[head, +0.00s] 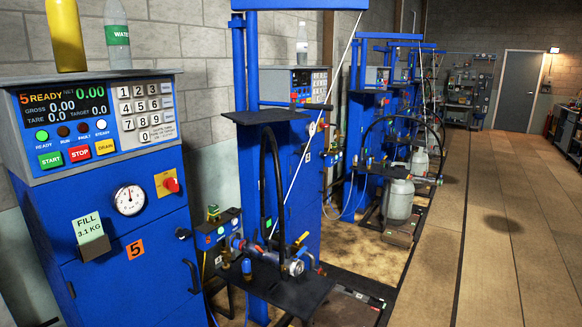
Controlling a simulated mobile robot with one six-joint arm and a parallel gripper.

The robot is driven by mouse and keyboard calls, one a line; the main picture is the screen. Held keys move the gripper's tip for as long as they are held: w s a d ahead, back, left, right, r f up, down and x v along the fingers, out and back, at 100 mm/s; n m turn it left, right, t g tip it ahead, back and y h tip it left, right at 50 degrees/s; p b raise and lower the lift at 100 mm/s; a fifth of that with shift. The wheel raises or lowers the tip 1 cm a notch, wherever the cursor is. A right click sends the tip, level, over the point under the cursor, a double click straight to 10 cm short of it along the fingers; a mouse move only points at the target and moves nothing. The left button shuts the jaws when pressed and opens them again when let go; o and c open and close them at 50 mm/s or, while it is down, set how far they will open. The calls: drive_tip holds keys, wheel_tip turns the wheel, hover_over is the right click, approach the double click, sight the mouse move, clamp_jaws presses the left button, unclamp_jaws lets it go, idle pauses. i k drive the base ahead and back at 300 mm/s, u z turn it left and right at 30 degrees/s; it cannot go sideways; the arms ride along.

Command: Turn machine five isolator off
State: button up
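Machine five (120,275) is the blue cabinet at the left in the head view, marked with an orange "5" label. Its isolator (171,185) is a small red knob on a yellow plate, on the cabinet's front to the right of the round gauge. The knob's position is too small to read for certain. The control panel (95,122) above reads "5 READY", with green, red and yellow buttons for start, stop and drain. The green and white lamps look lit. My gripper is not in this view.
A "FILL 3.1 KG" card (88,228) stands in a holder on the cabinet front. A yellow cylinder (65,35) and a water bottle (117,35) stand on top. A black-hosed filling bench (275,275) lies right of the cabinet. The floor (510,220) at right is clear.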

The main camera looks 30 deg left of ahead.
sight(172, 184)
drive_tip(key=u, duration=0.4)
drive_tip(key=i, duration=1.15)
drive_tip(key=u, duration=0.7)
drive_tip(key=k, duration=0.9)
drive_tip(key=u, duration=0.2)
drive_tip(key=i, duration=0.9)
drive_tip(key=z, duration=0.05)
